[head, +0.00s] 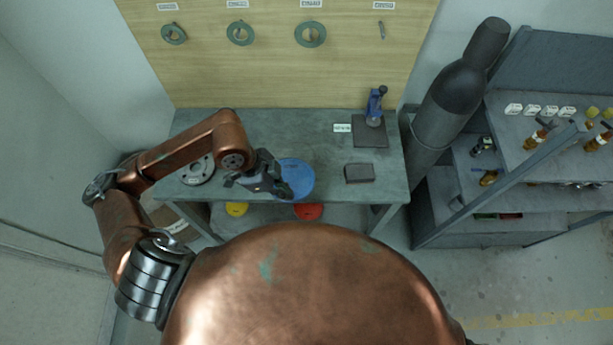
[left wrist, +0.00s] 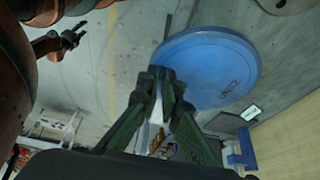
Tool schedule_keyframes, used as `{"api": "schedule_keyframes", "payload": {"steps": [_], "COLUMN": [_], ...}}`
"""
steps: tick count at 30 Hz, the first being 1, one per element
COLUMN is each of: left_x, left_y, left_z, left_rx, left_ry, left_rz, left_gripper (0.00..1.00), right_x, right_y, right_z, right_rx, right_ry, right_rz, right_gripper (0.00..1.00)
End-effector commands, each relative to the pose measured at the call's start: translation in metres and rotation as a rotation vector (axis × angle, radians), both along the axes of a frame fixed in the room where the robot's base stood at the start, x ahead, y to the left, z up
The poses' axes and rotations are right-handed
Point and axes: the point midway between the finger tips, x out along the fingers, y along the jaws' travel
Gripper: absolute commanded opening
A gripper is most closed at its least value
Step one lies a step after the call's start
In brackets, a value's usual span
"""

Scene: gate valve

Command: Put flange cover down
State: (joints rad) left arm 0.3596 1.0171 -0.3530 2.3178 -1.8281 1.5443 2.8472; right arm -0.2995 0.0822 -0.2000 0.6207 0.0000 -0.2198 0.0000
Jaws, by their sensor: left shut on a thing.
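The blue round flange cover (head: 297,176) is at the front middle of the workbench in the head view. It is large and flat in the left wrist view (left wrist: 212,62), with small lettering near one edge. My left gripper (head: 272,182) is shut on the cover's left edge; its fingers show in the left wrist view (left wrist: 166,84). I cannot tell whether the cover touches the bench top. My right gripper (left wrist: 70,38) appears small at the upper left of the left wrist view; its finger opening is unclear.
The workbench (head: 335,140) holds a grey metal flange (head: 197,171) at left, a dark block (head: 359,173) at right and a blue tool (head: 375,104) on a dark plate. Yellow (head: 236,209) and red (head: 308,211) discs lie on the lower shelf. The bench's back middle is clear.

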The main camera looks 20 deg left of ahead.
Motion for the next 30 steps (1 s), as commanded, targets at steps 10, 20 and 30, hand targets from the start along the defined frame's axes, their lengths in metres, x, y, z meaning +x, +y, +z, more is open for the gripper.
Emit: {"api": "schedule_keyframes", "payload": {"steps": [10, 20, 30], "left_x": [0.072, 0.098, 0.103], "left_y": [-0.02, -0.027, -0.028], "left_z": [-0.046, -0.079, -0.113], "left_rx": [0.0, 0.0, 0.001], "left_ry": [0.005, 0.001, 0.001], "left_rz": [-0.001, -0.003, -0.003], "left_gripper": [0.0, 0.0, 0.0], "right_x": [0.0, 0.0, 0.0], "right_y": [0.002, 0.004, 0.004], "right_z": [0.008, 0.009, 0.015], "right_rx": [0.002, 0.004, 0.004], "right_ry": [-0.001, -0.001, -0.001], "right_rz": [-0.002, -0.002, -0.002], "right_gripper": [0.4, 0.4, 0.4]}}
